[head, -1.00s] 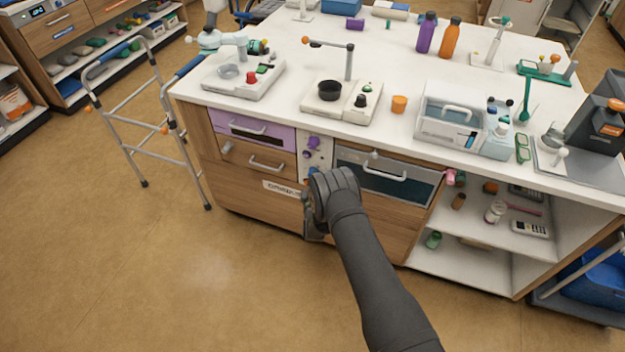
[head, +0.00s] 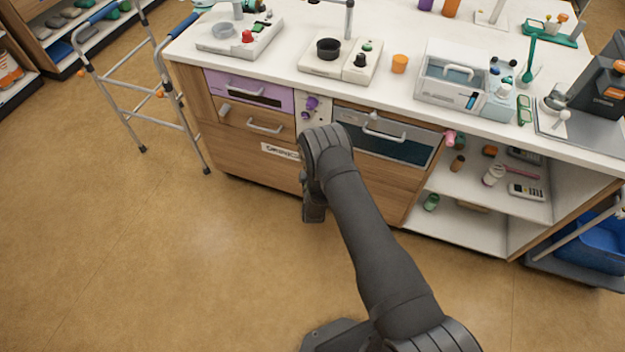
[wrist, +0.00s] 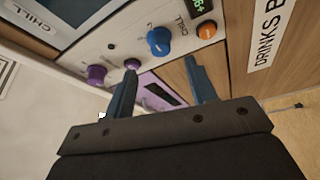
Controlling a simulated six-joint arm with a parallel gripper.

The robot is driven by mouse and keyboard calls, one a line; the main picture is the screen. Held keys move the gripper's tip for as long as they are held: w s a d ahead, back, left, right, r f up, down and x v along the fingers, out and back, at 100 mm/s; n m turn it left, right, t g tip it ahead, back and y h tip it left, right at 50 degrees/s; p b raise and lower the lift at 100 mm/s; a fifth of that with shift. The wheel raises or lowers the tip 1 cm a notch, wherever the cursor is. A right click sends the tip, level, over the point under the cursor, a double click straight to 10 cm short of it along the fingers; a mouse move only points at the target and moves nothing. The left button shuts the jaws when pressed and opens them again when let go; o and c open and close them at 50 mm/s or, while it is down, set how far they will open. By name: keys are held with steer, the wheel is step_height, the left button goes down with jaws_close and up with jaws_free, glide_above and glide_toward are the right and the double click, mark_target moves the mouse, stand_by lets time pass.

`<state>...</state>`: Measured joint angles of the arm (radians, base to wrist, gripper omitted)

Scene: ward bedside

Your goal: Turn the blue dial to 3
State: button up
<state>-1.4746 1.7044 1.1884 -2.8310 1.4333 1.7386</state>
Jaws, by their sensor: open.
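The blue dial (wrist: 159,41) shows in the wrist view on a pale control panel (wrist: 115,50), beside an orange knob (wrist: 206,30) and a lit green display (wrist: 200,6). A white mark shows on the dial, but I cannot read its setting. My gripper (wrist: 160,68) is open, with its two blue fingers apart and nothing between them. The dial appears just beyond the fingertips, roughly between them, and I see no contact. In the head view my arm hides the dial and the fingers.
Two purple knobs (wrist: 97,75) sit on the same panel, close to the left finger. A purple drawer (head: 248,90) is left of the panel and a glass-fronted drawer (head: 385,138) with a bar handle is right of it. The floor in front is clear.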

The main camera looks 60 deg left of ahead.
steer(key=v, duration=1)
steer(key=shift+a, duration=0.15)
steer(key=x, duration=1.7)
steer(key=shift+a, duration=0.15)
steer(key=v, duration=1.8)
steer(key=w+a+r+n+h, duration=0.1)
steer(key=w+a+n+h, duration=0.2)
steer(key=a+n, duration=0.4)
steer(key=w+a+r+n+h, duration=0.2)
steer(key=w+a+n+h, duration=0.1)
steer(key=a+n, duration=0.4)
steer(key=a, duration=0.3)
steer(key=shift+w+t+h, duration=0.4)
